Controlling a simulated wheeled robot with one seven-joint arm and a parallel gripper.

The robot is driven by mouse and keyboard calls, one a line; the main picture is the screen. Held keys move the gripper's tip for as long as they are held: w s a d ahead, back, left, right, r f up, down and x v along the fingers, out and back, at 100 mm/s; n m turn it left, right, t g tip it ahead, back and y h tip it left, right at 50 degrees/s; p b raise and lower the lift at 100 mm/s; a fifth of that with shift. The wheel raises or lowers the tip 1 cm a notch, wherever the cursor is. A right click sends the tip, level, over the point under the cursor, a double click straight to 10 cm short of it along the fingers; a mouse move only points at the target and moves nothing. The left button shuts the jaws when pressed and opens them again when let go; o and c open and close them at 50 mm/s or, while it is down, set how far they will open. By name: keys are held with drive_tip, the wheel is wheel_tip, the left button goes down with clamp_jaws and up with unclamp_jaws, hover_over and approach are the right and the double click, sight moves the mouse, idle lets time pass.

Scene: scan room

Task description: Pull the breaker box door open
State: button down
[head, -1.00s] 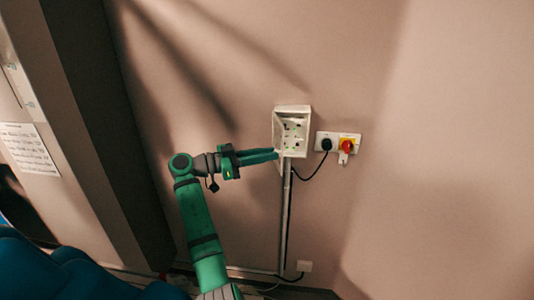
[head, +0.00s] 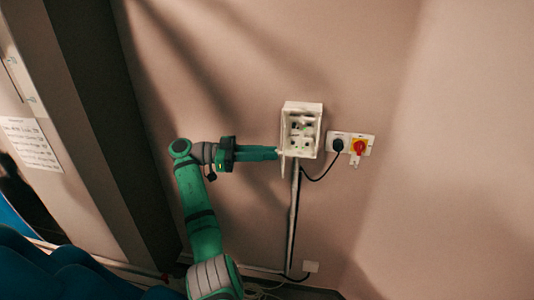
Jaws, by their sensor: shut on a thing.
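The white breaker box (head: 318,107) is fixed to the wall right of the picture's middle. Its front is uncovered, and switches and a small green spot show inside. Its door (head: 282,170) stands out at the box's left side, seen nearly edge-on as a thin pale strip, partly hidden by my fingers. My gripper (head: 278,153) reaches in from the left, with its green fingers level and shut on the door's edge. The exact contact is small and hard to make out.
A socket plate with a black plug (head: 337,145) and a red and yellow rotary switch (head: 359,147) sit right of the box. A black cable and pale conduit (head: 294,215) run down below. A dark pillar (head: 105,130) stands left. Bare wall lies right.

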drive_tip(key=shift+w+d, duration=0.1)
drive_tip(key=c, duration=1.7)
unclamp_jaws()
drive_tip(key=shift+r, duration=0.1)
drive_tip(key=s+r, duration=0.8)
drive_tip(key=s, duration=0.1)
drive_tip(key=s+d+r, duration=0.1)
drive_tip(key=s+r, duration=0.3)
drive_tip(key=s, duration=0.1)
drive_tip(key=shift+r, duration=0.4)
drive_tip(key=shift+d, duration=0.1)
